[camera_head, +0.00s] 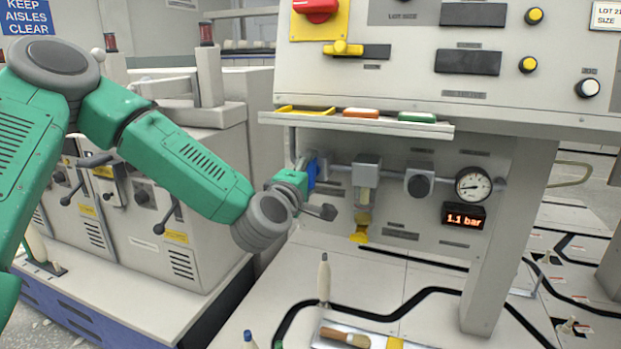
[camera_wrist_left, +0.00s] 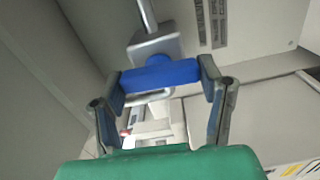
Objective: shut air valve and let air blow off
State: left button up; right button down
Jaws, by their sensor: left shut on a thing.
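The blue valve handle (camera_head: 311,173) sits at the left end of the air line under the panel. In the left wrist view the blue handle (camera_wrist_left: 160,76) lies crosswise between the fingers, in front of a grey valve body (camera_wrist_left: 153,46) on a pipe. My left gripper (camera_head: 305,172) is at the handle, and in the left wrist view its two fingers (camera_wrist_left: 162,82) are shut on the handle's ends. The round pressure gauge (camera_head: 473,185) is on the right of the line. The display (camera_head: 464,216) below it reads 1.1 bar. My right gripper is not in view.
A shelf (camera_head: 356,122) with yellow, orange and green trays juts out above the air line. A grey filter unit (camera_head: 366,172) and a regulator (camera_head: 419,181) sit right of the valve. Below, a bench holds a tray (camera_head: 326,343) with wooden-handled tools.

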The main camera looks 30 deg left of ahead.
pick_arm(q)
jog(key=shift+s+a+f+n, duration=0.15)
jog(key=shift+f+n, duration=0.15)
jog(key=shift+n, duration=0.2)
jog(key=o, duration=1.2)
jog(key=shift+c, duration=0.2)
jog(key=shift+a, duration=0.15)
jog(key=v, duration=0.7)
jog(key=shift+s+f, duration=0.1)
jog(key=shift+s, duration=0.05)
